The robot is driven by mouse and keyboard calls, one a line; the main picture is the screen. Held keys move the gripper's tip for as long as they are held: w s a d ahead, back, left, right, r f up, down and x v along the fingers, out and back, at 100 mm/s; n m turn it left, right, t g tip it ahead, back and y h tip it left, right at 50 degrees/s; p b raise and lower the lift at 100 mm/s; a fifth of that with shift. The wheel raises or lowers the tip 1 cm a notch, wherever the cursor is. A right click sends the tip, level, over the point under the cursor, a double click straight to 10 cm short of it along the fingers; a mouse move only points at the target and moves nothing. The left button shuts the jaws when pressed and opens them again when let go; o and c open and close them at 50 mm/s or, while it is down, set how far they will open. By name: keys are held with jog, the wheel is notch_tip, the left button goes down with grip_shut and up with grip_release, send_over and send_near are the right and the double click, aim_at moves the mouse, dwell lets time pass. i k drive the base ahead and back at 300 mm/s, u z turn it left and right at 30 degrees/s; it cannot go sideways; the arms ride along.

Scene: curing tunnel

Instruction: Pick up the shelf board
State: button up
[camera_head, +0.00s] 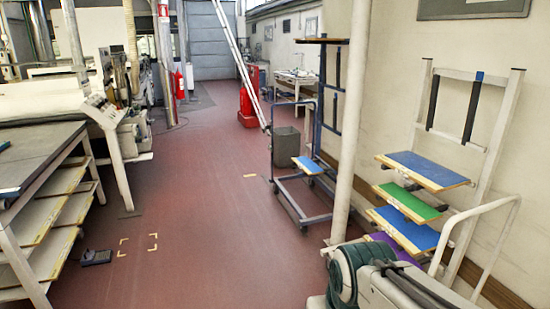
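Several boards that could be the shelf board rest on a pale rack at the right wall. The top one is a blue board (424,167) with a bare wood edge. Below it are a green board (409,202), a second blue board (405,231) and a partly hidden purple board (388,242). A small blue board (309,165) lies on a dark wheeled frame in the middle. I cannot tell which one the task means. My gripper is not in view.
A white pillar (350,120) stands between the wheeled frame (285,185) and the rack. A green and grey machine (375,280) blocks the lower right. A workbench with shelves (45,170) lines the left. A small black object (97,257) lies on the otherwise open red floor (200,215).

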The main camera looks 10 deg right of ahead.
aim_at(417, 239)
jog(key=i, duration=3.15)
jog(key=z, duration=3.65)
